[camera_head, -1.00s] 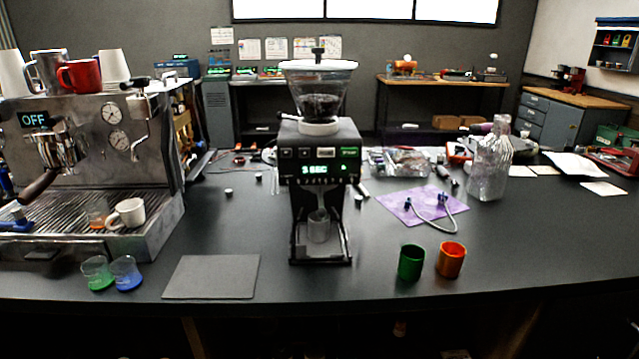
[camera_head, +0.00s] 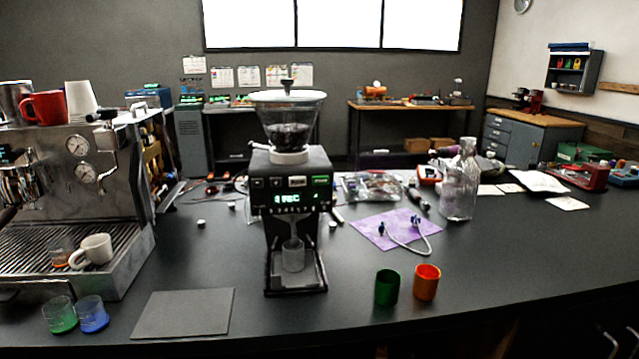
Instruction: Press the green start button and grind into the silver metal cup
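The black grinder (camera_head: 290,200) stands in the middle of the counter with a clear hopper (camera_head: 290,120) of dark beans on top. Its green start button (camera_head: 320,181) is at the right end of the front panel's button row. The green display (camera_head: 287,198) below is lit and reads something like "1 SEC". The silver metal cup (camera_head: 293,255) stands upright under the grinder's outlet, on its base. I cannot see what is inside the cup. Neither of my grippers is in view.
An espresso machine (camera_head: 105,195) with cups on top stands at left. A dark mat (camera_head: 183,313) lies in front of it. A green cup (camera_head: 387,287) and an orange cup (camera_head: 426,282) stand right of the grinder. A glass bottle (camera_head: 459,185) and purple cloth (camera_head: 397,229) are farther right.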

